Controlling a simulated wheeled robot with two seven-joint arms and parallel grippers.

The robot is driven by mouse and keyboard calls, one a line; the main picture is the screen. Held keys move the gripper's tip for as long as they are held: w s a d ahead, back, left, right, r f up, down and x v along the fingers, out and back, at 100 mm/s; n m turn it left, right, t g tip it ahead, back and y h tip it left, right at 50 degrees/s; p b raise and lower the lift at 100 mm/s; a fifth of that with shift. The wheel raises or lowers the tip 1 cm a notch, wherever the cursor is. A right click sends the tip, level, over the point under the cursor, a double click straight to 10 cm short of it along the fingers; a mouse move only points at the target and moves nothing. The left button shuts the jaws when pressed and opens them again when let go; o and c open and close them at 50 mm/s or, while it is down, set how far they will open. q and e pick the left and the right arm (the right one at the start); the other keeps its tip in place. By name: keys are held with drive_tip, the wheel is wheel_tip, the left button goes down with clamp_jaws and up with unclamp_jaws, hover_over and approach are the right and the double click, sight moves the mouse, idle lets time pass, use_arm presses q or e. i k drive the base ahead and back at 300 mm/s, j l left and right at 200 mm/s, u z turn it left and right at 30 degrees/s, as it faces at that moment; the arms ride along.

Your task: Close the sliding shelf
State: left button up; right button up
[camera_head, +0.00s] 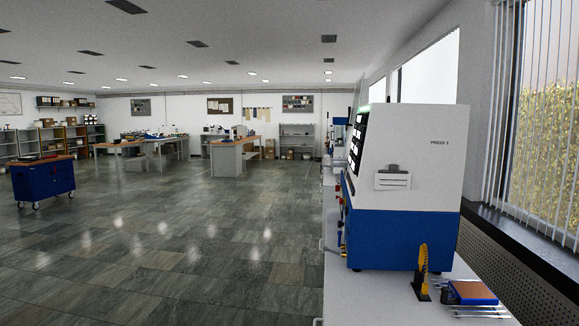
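No sliding shelf can be made out with certainty in the head view. A white and blue press (408,180) stands on a white bench at the right, seen from its side. Its lettered side panel faces me, and its front faces left and shows only edge-on. Parts of other machines (339,134) show behind it, mostly hidden. Neither of my grippers is in view.
The white bench (380,300) runs along the window wall. A blue cart (43,184) stands far left. The tiled floor (190,250) left of the bench is clear.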

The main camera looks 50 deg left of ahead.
sight(339, 162)
drive_tip(key=j+u, duration=0.35)
drive_tip(key=i+j+u, duration=0.15)
drive_tip(key=u, duration=0.2)
drive_tip(key=i+j+u, duration=0.3)
drive_tip(key=i+j, duration=0.25)
drive_tip(key=j, duration=0.2)
drive_tip(key=i+j, duration=0.3)
drive_tip(key=j, duration=0.15)
drive_tip(key=i+j, duration=0.25)
drive_tip(key=j, duration=0.2)
drive_tip(key=i+j, duration=0.3)
drive_tip(key=j, duration=0.15)
drive_tip(key=i+j, duration=0.25)
drive_tip(key=j, duration=0.2)
drive_tip(key=i+j+z, duration=0.1)
drive_tip(key=z, duration=0.25)
drive_tip(key=i+j+z, duration=0.7)
drive_tip(key=i+j, duration=0.05)
drive_tip(key=j, duration=0.05)
